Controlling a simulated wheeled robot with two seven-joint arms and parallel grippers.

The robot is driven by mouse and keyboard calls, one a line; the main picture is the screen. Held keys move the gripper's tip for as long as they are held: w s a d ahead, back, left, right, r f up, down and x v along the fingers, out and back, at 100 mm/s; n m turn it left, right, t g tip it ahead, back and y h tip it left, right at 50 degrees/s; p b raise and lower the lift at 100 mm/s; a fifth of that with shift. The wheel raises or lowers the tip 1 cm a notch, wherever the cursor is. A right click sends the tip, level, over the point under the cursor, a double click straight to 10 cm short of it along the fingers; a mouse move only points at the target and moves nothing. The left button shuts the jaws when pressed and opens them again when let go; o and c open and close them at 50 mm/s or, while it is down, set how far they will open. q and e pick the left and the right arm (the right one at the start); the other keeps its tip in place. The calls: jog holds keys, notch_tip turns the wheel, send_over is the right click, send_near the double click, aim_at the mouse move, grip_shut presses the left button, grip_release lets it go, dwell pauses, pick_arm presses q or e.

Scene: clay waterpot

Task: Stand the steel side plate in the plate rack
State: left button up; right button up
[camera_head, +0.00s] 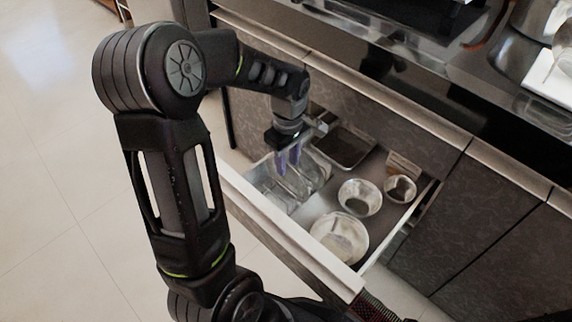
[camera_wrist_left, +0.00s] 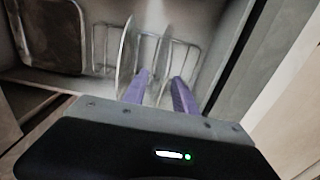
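The plate rack, a wire frame (camera_head: 268,184), stands in the left part of the open drawer. Its wire loops show in the wrist view (camera_wrist_left: 186,58). Thin round plates stand on edge in it; one (camera_wrist_left: 130,50) is left of my left gripper (camera_wrist_left: 163,82). Another plate (camera_wrist_left: 161,62) has its edge between the two purple fingers. The fingers are apart, with visible gaps beside that plate. In the head view my left gripper (camera_head: 289,158) points down over the rack. I cannot tell which plate is the steel side plate. My right gripper is not in view.
The drawer also holds a large shallow bowl (camera_head: 340,238), two smaller metal bowls (camera_head: 360,197) (camera_head: 400,188) and a dark rectangular tray (camera_head: 345,147). The drawer's front wall (camera_head: 290,235) is close to the rack. A counter (camera_head: 440,75) stands behind.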

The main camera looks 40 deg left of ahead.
pick_arm(q)
notch_tip(320, 180, up, 8)
jog(key=p, duration=0.2)
jog(key=shift+r+p, duration=0.2)
jog(key=shift+p, duration=0.1)
dwell(0.6)
